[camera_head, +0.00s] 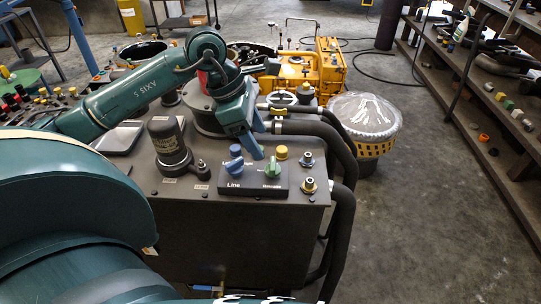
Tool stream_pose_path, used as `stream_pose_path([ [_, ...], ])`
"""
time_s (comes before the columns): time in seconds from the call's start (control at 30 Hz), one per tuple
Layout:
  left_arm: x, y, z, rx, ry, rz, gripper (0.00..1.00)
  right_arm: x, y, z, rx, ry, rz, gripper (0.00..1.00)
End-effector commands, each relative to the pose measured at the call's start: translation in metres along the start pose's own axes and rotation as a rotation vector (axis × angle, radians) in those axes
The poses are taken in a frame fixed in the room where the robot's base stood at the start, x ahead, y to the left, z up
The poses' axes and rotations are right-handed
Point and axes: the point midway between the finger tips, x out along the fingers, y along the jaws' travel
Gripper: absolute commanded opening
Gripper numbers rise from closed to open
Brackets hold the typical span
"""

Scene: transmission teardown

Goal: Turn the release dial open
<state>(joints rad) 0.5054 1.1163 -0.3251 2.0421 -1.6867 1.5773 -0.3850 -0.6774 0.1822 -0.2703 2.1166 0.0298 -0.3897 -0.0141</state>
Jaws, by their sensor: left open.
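The release dial (272,167) is a green knob at the right of a dark control panel (258,190) on the front of a grey machine cabinet. The panel reads "Line" below a blue knob (235,165) at its left and "Release" below the green knob. My left gripper (257,150) is open and empty. It points down just above and to the left of the green dial, seemingly apart from it. The exact gap is hard to tell. My right gripper is not in view.
A black cylinder fitting (170,147) stands left of the panel. A yellow cap (281,152) and brass fittings (308,186) sit close behind and right of the dial. Thick black hoses (343,215) run down the cabinet's right side. Open floor lies farther right.

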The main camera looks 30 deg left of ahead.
Motion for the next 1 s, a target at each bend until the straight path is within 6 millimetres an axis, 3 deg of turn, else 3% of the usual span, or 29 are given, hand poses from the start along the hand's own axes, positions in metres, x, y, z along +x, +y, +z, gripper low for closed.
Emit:
stream_pose_path([
  [0.2, 0.043, -0.001, 0.001, -0.002, -0.001, -0.005, 0.64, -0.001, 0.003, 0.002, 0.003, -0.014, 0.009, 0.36],
  [0.4, 0.066, 0.0, 0.001, -0.001, -0.002, -0.003, 0.64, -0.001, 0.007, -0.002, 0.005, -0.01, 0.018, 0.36],
  [0.77, 0.072, 0.0, 0.0, -0.001, -0.001, 0.0, 0.64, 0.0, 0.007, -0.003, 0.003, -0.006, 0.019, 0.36],
  [1.0, 0.072, 0.0, 0.0, -0.001, -0.001, 0.0, 0.46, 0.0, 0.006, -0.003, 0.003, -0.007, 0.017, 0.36],
])
